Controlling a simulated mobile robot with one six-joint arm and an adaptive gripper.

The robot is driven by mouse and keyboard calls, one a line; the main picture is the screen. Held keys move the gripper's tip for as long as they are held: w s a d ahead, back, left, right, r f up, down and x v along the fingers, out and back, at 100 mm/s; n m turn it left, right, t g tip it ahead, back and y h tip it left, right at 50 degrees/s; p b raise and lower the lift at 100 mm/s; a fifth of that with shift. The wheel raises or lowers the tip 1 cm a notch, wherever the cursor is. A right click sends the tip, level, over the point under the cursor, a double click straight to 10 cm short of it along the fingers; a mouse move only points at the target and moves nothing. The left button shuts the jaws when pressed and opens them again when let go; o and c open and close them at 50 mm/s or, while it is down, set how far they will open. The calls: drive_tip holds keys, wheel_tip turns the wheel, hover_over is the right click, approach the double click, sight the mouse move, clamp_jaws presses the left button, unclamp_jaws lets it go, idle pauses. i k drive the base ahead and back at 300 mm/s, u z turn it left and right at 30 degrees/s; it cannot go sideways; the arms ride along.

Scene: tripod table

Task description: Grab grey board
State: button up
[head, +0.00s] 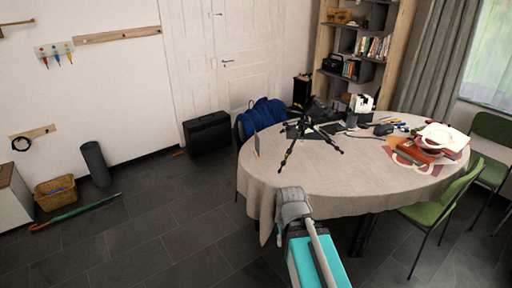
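Dark flat items (292,131) also lie on the table by the black tripod (310,133). My arm, teal and grey, reaches up from the bottom in front of the table's near edge. I make out no gripper fingers; only a grey joint shows at the arm's upper end.
Red and white items (437,142) lie at the table's right. Green chairs (440,205) stand on the right, and a blue bag (262,115) is behind the table. A black case (207,133) stands by the door. The dark tiled floor to the left is mostly open.

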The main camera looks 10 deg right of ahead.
sight(257, 152)
drive_tip(key=z, duration=0.05)
drive_tip(key=k, duration=0.65)
drive_tip(key=u, duration=0.15)
drive_tip(key=i, duration=0.55)
drive_tip(key=u, duration=0.45)
drive_tip(key=i, duration=1.15)
drive_tip(key=z, duration=0.2)
